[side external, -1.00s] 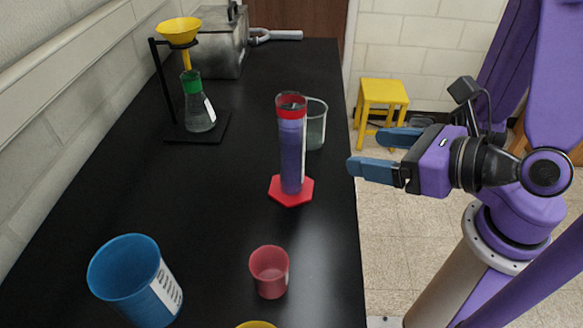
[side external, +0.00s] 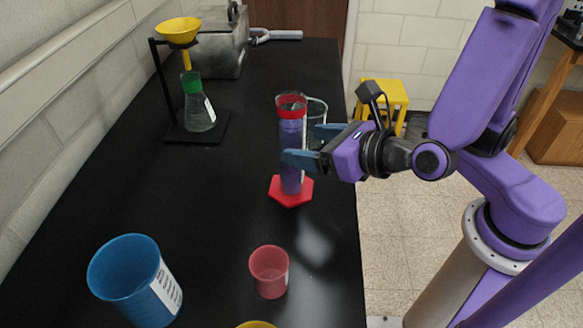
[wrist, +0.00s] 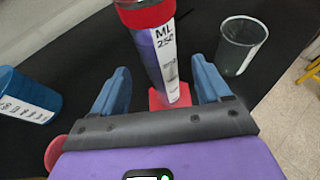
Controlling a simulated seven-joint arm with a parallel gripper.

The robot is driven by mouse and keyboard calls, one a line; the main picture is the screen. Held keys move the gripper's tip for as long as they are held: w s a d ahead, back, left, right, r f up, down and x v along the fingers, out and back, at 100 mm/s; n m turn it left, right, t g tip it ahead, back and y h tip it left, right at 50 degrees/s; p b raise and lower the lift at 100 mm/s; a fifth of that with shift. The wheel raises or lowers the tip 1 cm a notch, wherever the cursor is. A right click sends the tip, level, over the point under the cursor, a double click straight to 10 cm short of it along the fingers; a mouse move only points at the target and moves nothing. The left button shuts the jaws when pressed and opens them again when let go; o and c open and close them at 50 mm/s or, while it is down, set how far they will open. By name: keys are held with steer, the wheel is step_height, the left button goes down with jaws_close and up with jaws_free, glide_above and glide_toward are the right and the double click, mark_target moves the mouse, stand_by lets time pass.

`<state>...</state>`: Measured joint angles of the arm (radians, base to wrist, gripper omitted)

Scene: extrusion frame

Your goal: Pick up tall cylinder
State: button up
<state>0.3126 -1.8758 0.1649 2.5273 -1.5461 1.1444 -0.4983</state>
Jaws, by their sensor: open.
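The tall cylinder (side external: 291,135) is a graduated cylinder with a red rim, purple contents and a red hexagonal base (side external: 291,191). It stands upright on the black table. My gripper (side external: 303,146) is open at mid-height of the cylinder, its blue fingers pointing left. In the wrist view the cylinder (wrist: 153,50) stands ahead, between the lines of the two open fingers (wrist: 160,88), with a white "ML 250" label towards me. One finger covers part of the cylinder in the side view. I cannot tell whether either finger touches it.
A clear beaker (side external: 316,120) stands close behind the cylinder, and shows right of it in the wrist view (wrist: 240,45). A red cup (side external: 269,272) and a blue beaker (side external: 135,280) stand nearer the front. A flask (side external: 198,108) under a yellow funnel (side external: 178,31) stands at back left.

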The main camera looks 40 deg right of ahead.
mark_target(303, 145)
steer(key=shift+x, duration=2.55)
steer(key=shift+f, duration=0.2)
jaws_close()
